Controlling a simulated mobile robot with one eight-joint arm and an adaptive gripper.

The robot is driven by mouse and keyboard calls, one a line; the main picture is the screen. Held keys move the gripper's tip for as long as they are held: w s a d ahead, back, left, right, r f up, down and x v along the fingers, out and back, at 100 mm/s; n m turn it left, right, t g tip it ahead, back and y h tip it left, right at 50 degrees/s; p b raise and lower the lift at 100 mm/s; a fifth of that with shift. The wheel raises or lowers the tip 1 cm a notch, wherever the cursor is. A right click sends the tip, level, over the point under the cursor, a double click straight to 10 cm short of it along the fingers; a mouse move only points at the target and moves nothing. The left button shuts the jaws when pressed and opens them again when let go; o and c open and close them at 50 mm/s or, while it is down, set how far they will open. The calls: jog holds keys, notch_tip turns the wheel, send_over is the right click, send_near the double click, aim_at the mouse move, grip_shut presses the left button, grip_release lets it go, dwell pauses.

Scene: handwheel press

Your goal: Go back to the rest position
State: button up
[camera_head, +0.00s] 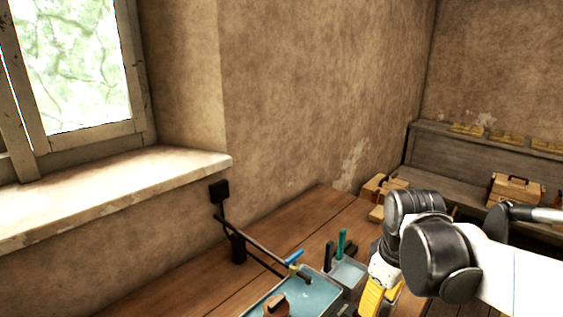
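My arm comes in from the right edge, white with black joints, and bends down over the right side of the wooden workbench. At its lower end a yellow part, which looks like my gripper (374,298), shows near the bottom edge. Its fingertips are not clear, so I cannot tell whether it is open, shut or holding anything. The handwheel press is not clearly recognizable. A light-blue topped unit (318,292) sits on the bench left of my gripper, with a brown knob-like piece (276,304) at its front, cut off by the bottom edge.
A dark bar (250,240) slants over the workbench (170,290) near the wall. A small bin (347,272) holds green- and dark-handled tools. Wooden boxes (515,188) stand at the right by a grey shelf (455,160). A window sill (110,190) juts out left.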

jog(key=s+a+r+m+t, duration=0.2)
jog(key=s+a+m+t, duration=0.1)
jog(key=s+m+t, duration=0.2)
jog(key=shift+s+m, duration=0.9)
jog(key=shift+s, duration=0.35)
jog(key=shift+r, duration=0.1)
